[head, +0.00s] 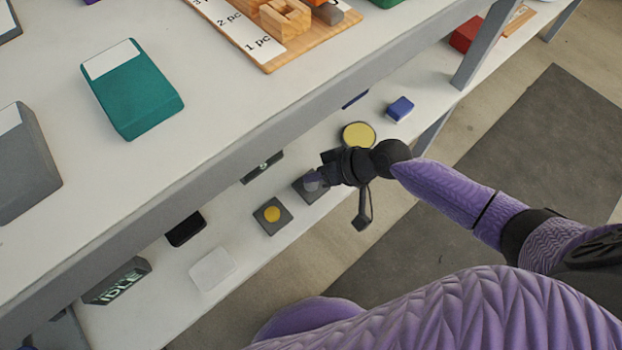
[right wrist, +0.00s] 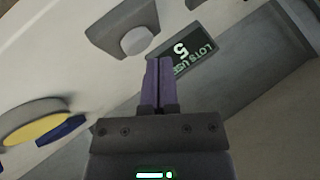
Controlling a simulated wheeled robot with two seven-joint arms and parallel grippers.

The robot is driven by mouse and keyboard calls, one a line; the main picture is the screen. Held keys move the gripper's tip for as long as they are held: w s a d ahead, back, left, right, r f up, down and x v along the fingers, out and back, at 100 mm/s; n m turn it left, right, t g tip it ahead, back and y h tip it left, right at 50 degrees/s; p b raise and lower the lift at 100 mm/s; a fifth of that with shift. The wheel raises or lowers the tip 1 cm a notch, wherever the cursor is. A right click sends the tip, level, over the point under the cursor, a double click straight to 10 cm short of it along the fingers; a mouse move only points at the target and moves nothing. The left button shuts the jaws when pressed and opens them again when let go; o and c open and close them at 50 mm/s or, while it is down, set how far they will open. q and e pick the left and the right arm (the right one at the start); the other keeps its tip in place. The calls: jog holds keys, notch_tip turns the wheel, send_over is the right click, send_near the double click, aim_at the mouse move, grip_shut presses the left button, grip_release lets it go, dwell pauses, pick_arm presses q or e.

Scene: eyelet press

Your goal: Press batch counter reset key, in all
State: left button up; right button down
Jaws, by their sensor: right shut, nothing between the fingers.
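A small dark grey box (head: 303,188) sits on the lower shelf in the head view, partly hidden by my right gripper (head: 315,182). In the right wrist view a grey box (right wrist: 105,30) with a round light grey key (right wrist: 137,41) lies just beyond my shut right fingertips (right wrist: 158,62). Beside it is a dark display (right wrist: 192,47) reading "LOTS USE..." and 5, partly covered by the fingers. The display also shows in the head view (head: 262,167). I cannot tell whether the fingertips touch the key. My left gripper is not in view.
On the lower shelf are a box with a yellow button (head: 272,214), a white block (head: 213,269), an "IDLE" display (head: 118,281), a yellow disc (head: 358,135) and a blue block (head: 400,109). The upper shelf's edge (head: 230,155) overhangs close by.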

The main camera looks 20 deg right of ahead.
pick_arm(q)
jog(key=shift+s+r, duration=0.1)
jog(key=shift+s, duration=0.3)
pick_arm(e)
jog(key=shift+f, duration=0.1)
jog(key=shift+f+b, duration=0.35)
jog(key=shift+f, duration=0.05)
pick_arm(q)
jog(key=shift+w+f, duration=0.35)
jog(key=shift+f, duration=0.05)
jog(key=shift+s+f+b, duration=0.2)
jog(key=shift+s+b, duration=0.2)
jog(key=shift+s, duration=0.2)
pick_arm(e)
jog(key=shift+f, duration=0.5)
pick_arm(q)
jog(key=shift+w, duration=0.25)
